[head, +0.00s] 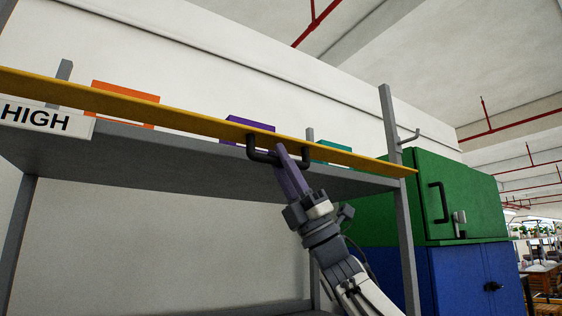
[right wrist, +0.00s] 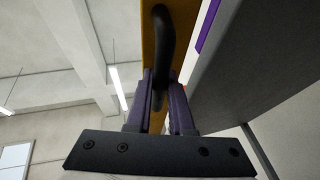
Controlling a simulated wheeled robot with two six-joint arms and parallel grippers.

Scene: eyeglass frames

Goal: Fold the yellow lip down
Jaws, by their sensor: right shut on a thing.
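The yellow lip (head: 200,122) is a long flat strip along the front edge of a high grey shelf. It stands up and partly hides the boxes behind it. A black handle (head: 262,156) is fixed on its front face. My right gripper (head: 281,150) reaches up from below and is shut on the handle near its right part. In the right wrist view the purple fingers (right wrist: 164,100) close around the black handle (right wrist: 162,40), with the yellow lip (right wrist: 150,60) behind it. My left gripper is not in view.
Orange (head: 125,100), purple (head: 250,128) and teal (head: 332,152) boxes sit on the shelf behind the lip. A "HIGH" sign (head: 45,119) hangs at the left. A shelf post with a hook (head: 393,130) and a green cabinet (head: 460,197) over a blue one (head: 465,275) stand right.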

